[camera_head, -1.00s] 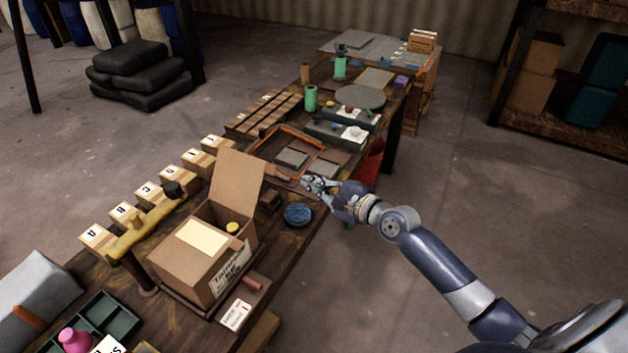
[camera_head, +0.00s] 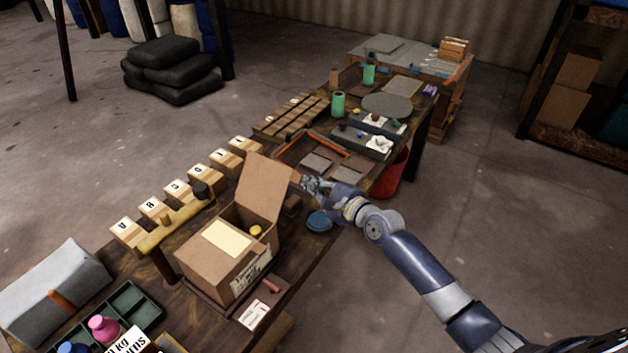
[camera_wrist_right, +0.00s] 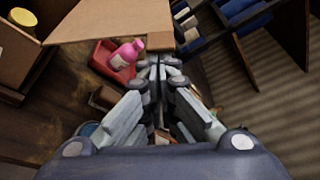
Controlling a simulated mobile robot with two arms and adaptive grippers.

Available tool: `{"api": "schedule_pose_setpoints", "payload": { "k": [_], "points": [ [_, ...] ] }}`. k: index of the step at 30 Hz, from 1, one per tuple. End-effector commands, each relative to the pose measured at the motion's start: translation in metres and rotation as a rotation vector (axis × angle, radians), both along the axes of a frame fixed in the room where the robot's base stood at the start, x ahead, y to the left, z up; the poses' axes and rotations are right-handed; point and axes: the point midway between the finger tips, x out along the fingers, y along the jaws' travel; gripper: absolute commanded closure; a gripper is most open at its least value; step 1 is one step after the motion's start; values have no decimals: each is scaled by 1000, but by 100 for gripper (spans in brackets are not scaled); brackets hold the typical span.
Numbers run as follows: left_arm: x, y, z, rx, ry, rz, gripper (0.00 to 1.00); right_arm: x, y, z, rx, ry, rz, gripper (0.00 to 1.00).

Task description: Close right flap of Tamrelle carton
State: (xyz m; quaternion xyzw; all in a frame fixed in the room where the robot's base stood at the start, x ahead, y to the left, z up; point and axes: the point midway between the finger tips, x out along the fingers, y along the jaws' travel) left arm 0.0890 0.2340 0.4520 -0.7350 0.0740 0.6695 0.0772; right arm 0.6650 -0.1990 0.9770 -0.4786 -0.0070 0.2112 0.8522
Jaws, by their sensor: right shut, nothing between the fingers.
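The brown Tamrelle carton (camera_head: 212,271) stands on the bench, its printed label partly legible on the front. Its right flap (camera_head: 266,187) stands up, tilted slightly outward; another top panel with a pale sheet (camera_head: 227,240) lies flat. A yellow-topped item (camera_head: 256,231) shows inside the opening. My right gripper (camera_head: 306,182) is shut and empty, just right of the raised flap near its upper edge. In the right wrist view the flap (camera_wrist_right: 110,20) spans the top, close to my fingertips (camera_wrist_right: 160,64); whether they touch is unclear. My left gripper is not in view.
A blue dish (camera_head: 319,221) lies below my right forearm. An orange-edged tray (camera_head: 325,158) is behind the gripper. A row of lettered blocks (camera_head: 190,180) lines the left edge. A pink bottle in a red bin (camera_wrist_right: 124,57) shows in the wrist view.

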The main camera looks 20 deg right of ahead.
Motion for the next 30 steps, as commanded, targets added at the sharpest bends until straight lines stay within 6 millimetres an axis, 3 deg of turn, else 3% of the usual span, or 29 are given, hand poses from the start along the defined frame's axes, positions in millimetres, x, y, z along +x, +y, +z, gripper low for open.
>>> {"api": "schedule_pose_setpoints", "payload": {
  "k": [16,30],
  "points": [
    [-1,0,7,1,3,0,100,-5,6,8,-50,-42,1,100],
    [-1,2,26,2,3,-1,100,-32,41,33,-353,-277,1,100]
  ]
}}
